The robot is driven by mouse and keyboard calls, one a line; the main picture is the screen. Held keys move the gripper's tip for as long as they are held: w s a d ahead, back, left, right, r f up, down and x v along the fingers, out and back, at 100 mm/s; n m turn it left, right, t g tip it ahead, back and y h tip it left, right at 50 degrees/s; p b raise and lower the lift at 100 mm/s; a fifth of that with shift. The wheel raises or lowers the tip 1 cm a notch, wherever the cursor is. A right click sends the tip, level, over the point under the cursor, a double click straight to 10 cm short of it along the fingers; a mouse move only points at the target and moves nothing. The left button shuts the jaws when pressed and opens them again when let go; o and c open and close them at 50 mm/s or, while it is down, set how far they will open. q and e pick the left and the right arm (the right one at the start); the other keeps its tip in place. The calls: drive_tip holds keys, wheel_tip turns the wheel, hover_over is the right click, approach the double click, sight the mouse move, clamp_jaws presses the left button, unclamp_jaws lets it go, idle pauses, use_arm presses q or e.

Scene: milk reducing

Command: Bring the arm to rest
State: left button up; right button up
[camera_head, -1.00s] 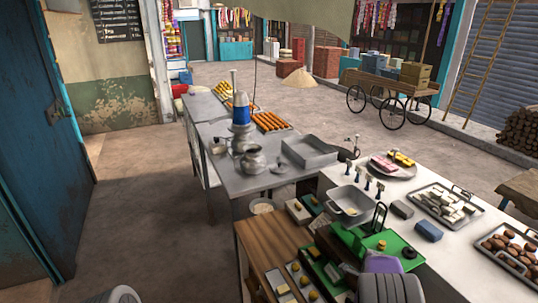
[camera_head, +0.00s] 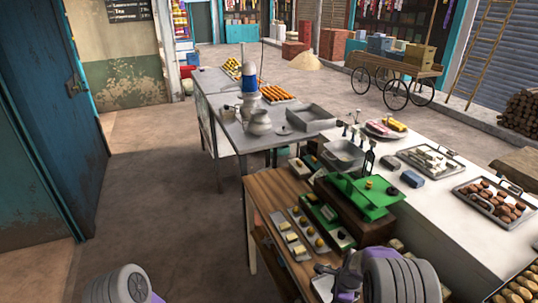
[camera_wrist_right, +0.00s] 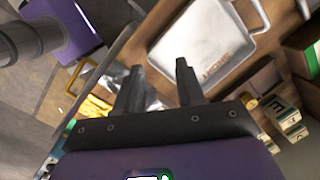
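My right gripper (camera_wrist_right: 158,68) shows in the right wrist view with its two dark fingers apart. A white tray (camera_wrist_right: 205,38) with a handle lies beyond the fingertips on the wooden surface. A shiny silvery thing (camera_wrist_right: 150,100) shows behind and between the fingers; I cannot tell what it is, nor whether they touch it. In the head view my right arm is at the bottom edge, by the front of the wooden table (camera_head: 262,190). My left arm shows only as a grey and purple link at the bottom left; its gripper is out of frame.
A green-topped stand (camera_head: 360,195) and narrow trays (camera_head: 292,235) with small pieces are on the wooden table. A white counter (camera_head: 425,220) at the right holds a tray of brown pieces (camera_head: 495,200). A grey metal table (camera_head: 225,135) stands behind. The floor at the left is clear.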

drive_tip(key=s+a+f+n+t+y+b, duration=0.1)
drive_tip(key=s+a+f+n+b, duration=0.3)
drive_tip(key=a, duration=0.3)
drive_tip(key=s+a+f+n+t+y+b, duration=0.1)
drive_tip(key=s+a+f+n+b, duration=0.1)
drive_tip(key=s+a+f+n, duration=0.3)
use_arm(q)
wheel_tip(320, 180, down, 7)
drive_tip(key=s, duration=0.1)
use_arm(e)
drive_tip(key=s+f+n+g+y, duration=0.1)
drive_tip(key=s+f+n+g, duration=0.2)
drive_tip(key=s+f+n, duration=0.6)
drive_tip(key=s+f, duration=0.3)
drive_tip(key=s, duration=0.3)
drive_tip(key=shift+d, duration=0.25)
